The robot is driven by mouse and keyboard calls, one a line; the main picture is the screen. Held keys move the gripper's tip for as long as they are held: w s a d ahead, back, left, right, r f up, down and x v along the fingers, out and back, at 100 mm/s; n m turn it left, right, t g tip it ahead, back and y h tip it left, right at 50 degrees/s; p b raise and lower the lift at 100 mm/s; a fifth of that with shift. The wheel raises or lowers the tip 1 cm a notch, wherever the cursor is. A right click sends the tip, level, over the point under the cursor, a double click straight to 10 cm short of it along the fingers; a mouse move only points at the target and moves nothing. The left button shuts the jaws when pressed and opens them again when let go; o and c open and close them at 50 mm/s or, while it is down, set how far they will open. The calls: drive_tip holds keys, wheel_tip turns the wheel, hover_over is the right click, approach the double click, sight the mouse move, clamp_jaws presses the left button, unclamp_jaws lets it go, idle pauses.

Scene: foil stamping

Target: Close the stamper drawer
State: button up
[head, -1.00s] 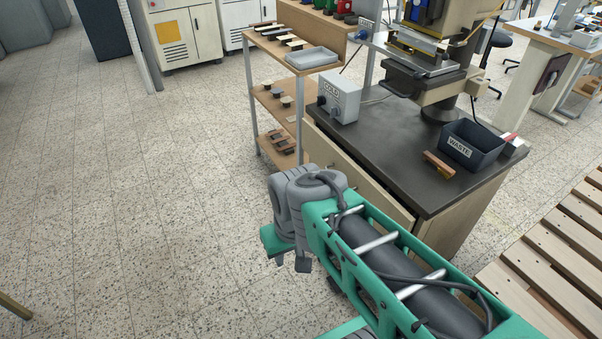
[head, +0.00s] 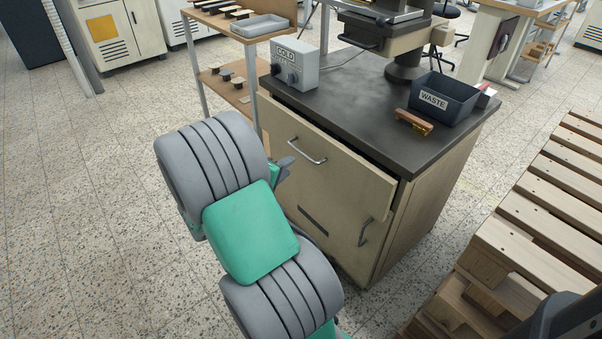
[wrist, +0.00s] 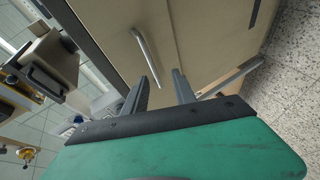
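The stamper drawer (head: 345,165) is the beige upper front of the cabinet under the black worktop. It stands out a little from the cabinet, with a dark gap along its top right. Its metal handle (head: 307,152) is left of centre. My gripper (head: 284,166) is mostly hidden behind my arm in the head view, just left of the drawer front. In the wrist view my gripper (wrist: 160,88) has its two fingers apart with nothing between them. The drawer front (wrist: 110,35) and its handle (wrist: 146,58) are ahead of the fingers; I cannot tell whether they touch.
The cabinet door (head: 310,205) with its own handle is below the drawer. The worktop (head: 355,110) carries a COLD box (head: 295,65), a WASTE bin (head: 443,98) and a wooden-handled tool (head: 413,122). A shelf stands behind left, a pallet (head: 535,235) at right. Floor at left is clear.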

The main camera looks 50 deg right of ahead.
sight(302, 154)
drive_tip(key=shift+n+t+h, duration=0.3)
drive_tip(key=shift+n+h, duration=0.5)
drive_tip(key=x, duration=0.3)
drive_tip(key=b+x, duration=0.1)
drive_tip(key=x, duration=0.6)
drive_tip(key=shift+s+b, duration=0.3)
drive_tip(key=shift+s, duration=0.05)
drive_tip(key=shift+c, duration=0.2)
clamp_jaws()
